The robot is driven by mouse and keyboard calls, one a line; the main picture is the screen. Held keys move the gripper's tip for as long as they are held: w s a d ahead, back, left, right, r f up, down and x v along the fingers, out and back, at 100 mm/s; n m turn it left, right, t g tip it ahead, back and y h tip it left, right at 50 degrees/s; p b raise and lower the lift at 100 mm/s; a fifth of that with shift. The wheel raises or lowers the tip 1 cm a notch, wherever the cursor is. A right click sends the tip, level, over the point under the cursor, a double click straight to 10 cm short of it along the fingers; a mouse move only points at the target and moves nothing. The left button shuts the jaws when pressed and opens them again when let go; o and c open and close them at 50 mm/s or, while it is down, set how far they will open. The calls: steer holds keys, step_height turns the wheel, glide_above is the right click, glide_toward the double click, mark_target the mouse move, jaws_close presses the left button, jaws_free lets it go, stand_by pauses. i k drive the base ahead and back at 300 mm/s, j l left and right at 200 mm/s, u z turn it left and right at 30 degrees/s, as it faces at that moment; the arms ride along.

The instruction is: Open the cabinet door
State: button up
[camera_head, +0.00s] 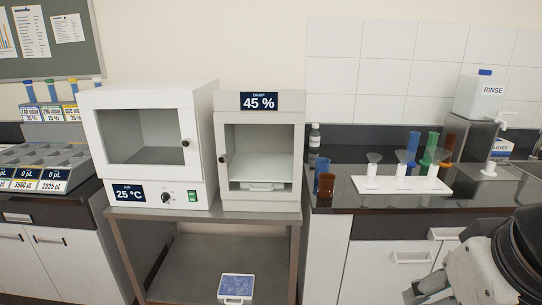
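A light grey cabinet (230,198) labelled DAMP 45 % stands on a metal stand. Its front door (265,148) has a large window and a dark round knob (222,158) on the left side; the door looks closed. A white cabinet (110,190) labelled AIR 25 °C stands to its left. Its windowed door (145,137) has a dark knob (186,142) on the right and also looks closed. My gripper (425,290) is partly visible at the bottom right, well away from both cabinets. Its fingers are too small and cut off to tell open from shut.
The metal stand (200,213) has a lower shelf with a blue-topped white tray (236,288). A dark counter (385,207) at right carries funnels on a white rack (365,187), coloured cylinders and a RINSE bottle (480,97). A rack of labelled bins (50,165) is at left.

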mark_target(184, 100)
steer(key=i+j, duration=0.25)
steer(key=j, duration=0.15)
steer(key=i+j, duration=0.25)
steer(key=j, duration=0.15)
steer(key=i+j, duration=0.3)
steer(key=k+j+u, duration=0.05)
steer(key=j, duration=0.1)
